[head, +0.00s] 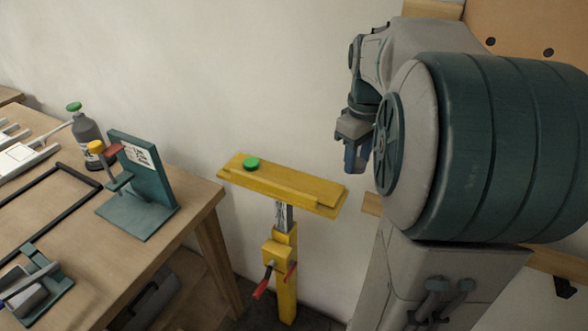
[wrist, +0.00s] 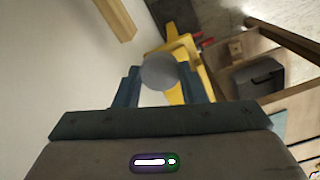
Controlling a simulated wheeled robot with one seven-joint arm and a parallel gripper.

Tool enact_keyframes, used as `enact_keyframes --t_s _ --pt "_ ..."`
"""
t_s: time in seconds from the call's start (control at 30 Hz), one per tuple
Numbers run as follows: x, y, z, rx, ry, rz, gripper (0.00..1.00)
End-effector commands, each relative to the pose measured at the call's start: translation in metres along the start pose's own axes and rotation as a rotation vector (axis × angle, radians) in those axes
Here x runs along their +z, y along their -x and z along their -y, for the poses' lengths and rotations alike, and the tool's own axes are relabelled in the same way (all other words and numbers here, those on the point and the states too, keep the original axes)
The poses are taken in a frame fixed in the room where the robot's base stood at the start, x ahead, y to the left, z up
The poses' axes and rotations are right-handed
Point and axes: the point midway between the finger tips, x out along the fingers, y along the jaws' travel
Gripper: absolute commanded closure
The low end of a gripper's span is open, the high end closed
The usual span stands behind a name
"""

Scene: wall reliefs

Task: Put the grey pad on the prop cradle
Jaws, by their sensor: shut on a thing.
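My gripper (head: 354,150) is raised in the head view, to the right of the prop and higher in the picture. In the wrist view my gripper (wrist: 160,82) is shut on the round grey pad (wrist: 159,70), held between its two blue fingers. The pad cannot be made out in the head view. The yellow prop cradle (head: 290,187) is a long flat top on a yellow post. A green disc (head: 251,163) lies near its left end; the middle and right are bare. The yellow prop (wrist: 187,48) shows behind the pad in the wrist view, partly hidden.
A wooden workbench (head: 190,205) stands left of the prop, with a teal stand (head: 145,180), a grey bottle (head: 86,132) and a black frame (head: 62,210). The pale wall (head: 240,80) rises behind. Red handles (head: 264,283) stick out from the post. A dark toolbox (wrist: 257,77) sits under the bench.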

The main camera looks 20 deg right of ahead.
Motion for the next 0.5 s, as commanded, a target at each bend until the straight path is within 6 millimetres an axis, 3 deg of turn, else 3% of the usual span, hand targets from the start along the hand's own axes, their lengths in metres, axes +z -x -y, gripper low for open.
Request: enact_keyframes --t_s 0.3,0.5 --pt "-0.068 -0.043 0.021 -0.003 0.001 0.003 0.84" --pt "-0.092 -0.058 0.029 -0.001 0.0 0.0 0.84"
